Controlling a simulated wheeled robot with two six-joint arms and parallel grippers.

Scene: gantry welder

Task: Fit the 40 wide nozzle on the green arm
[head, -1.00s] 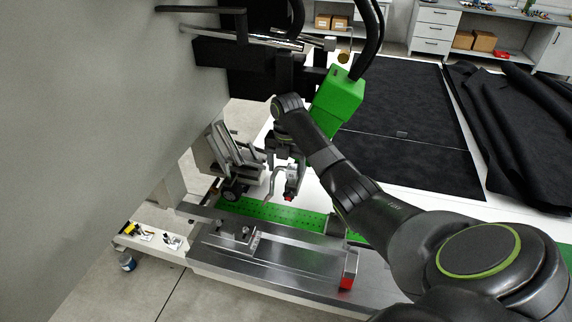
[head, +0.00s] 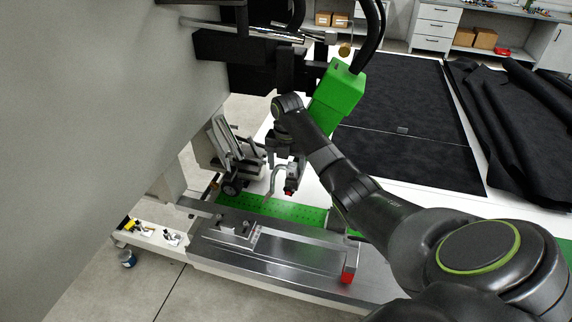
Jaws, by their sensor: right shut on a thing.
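The green arm (head: 338,96) slants down from the black gantry head, with thick black hoses at its top. My right gripper (head: 281,162) is below and left of it, pointing down, shut on a small silver piece. A bent silver tube (head: 276,179), which looks like the nozzle, hangs at the fingertips, apart from the green arm in the picture. The green arm's lower end is partly hidden behind my right arm. I cannot read the width of the nozzle. My left gripper is out of view.
A grey wall panel (head: 90,120) fills the left side. A steel rail (head: 270,252) with a red end (head: 348,275) and a green perforated strip (head: 255,207) lie below. Small parts lie on a white ledge (head: 150,238). Black sheet (head: 410,130) covers the table at right.

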